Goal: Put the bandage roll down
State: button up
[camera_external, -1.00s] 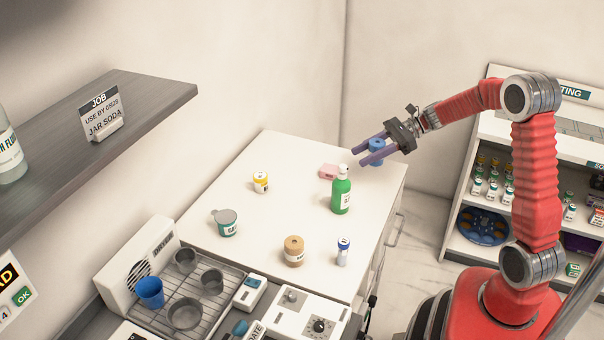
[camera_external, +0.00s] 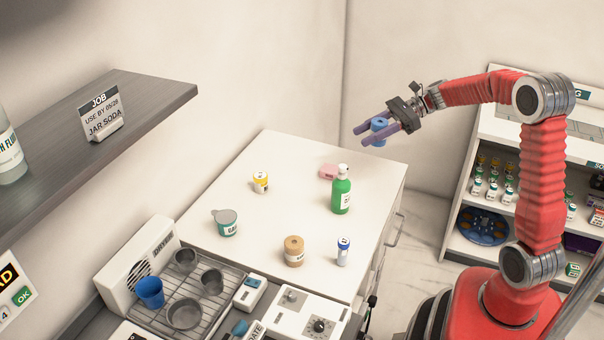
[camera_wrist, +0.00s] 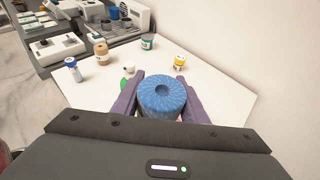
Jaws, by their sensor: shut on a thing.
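The bandage roll (camera_wrist: 162,97) is a blue, ribbed roll with a dimple in its top, held between both purple fingers in the wrist view. It also shows in the external view (camera_external: 378,124). My gripper (camera_external: 362,136) is shut on it, in the air above the far right part of the white table (camera_external: 275,165). The roll looks upright and clear of the table. The fingers hide part of its sides.
On the table stand a green pump bottle (camera_external: 341,195), a pink block (camera_external: 328,172), a yellow-labelled jar (camera_external: 261,182), a lidded teal cup (camera_external: 226,223), a tan roll (camera_external: 294,251) and a blue-capped vial (camera_external: 343,251). The table's middle is clear.

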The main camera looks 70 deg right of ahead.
notch_tip(320, 180, up, 4)
jog(key=w+a+m+t+h, duration=0.15)
jog(key=w+a, duration=0.25)
jog(key=a, duration=0.7)
jog(key=w+a+m+t+h, duration=0.1)
jog(key=w+a+m+h, duration=0.15)
jog(key=a, duration=0.85)
notch_tip(320, 180, down, 11)
jog(key=a, duration=0.2)
jog(key=shift+a+f, duration=0.1)
jog(key=shift+f, duration=2.9)
